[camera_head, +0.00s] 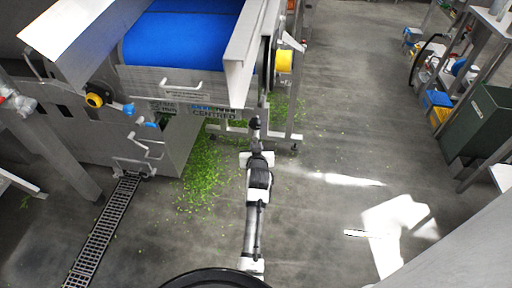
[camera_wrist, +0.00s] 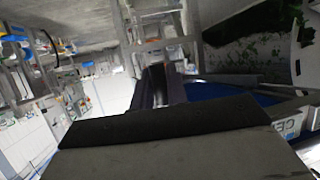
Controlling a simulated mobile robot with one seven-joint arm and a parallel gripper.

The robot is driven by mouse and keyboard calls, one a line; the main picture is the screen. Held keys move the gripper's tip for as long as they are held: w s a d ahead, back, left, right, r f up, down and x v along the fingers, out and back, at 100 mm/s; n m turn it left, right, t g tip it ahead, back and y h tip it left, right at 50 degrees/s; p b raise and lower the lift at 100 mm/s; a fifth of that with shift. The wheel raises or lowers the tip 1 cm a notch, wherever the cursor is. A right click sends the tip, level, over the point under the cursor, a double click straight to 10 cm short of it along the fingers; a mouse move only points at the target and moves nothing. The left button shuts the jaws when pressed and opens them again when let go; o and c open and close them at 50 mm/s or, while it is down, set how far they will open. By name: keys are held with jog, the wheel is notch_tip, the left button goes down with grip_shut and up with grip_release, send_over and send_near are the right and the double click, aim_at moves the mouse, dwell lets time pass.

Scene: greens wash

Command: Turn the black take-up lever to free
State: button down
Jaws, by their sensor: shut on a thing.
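My gripper (camera_head: 256,146) is at the end of my outstretched arm, at the lower right corner of the conveyor. A small black knob (camera_head: 255,122) shows just beyond it, beside the frame; it looks like the end of the black take-up lever. My gripper is shut on the lever, though the contact is small and partly hidden in the head view. In the wrist view the dark fingers (camera_wrist: 158,88) are close together, and the lever cannot be made out clearly between them. The lever's angle and any free mark cannot be read.
The blue conveyor belt (camera_head: 180,38) runs between steel side guards (camera_head: 244,50). A yellow cap (camera_head: 284,61) sticks out at right. Green leaf scraps (camera_head: 205,170) lie on the floor. A dark green bin (camera_head: 482,122) stands far right. Floor between is open.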

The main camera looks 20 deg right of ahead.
jog(key=c, duration=1.4)
grip_release()
jog(key=shift+s, duration=0.1)
jog(key=b+v, duration=0.2)
jog(key=v, duration=1.1)
jog(key=shift+s+a+r, duration=0.15)
jog(key=shift+s, duration=0.1)
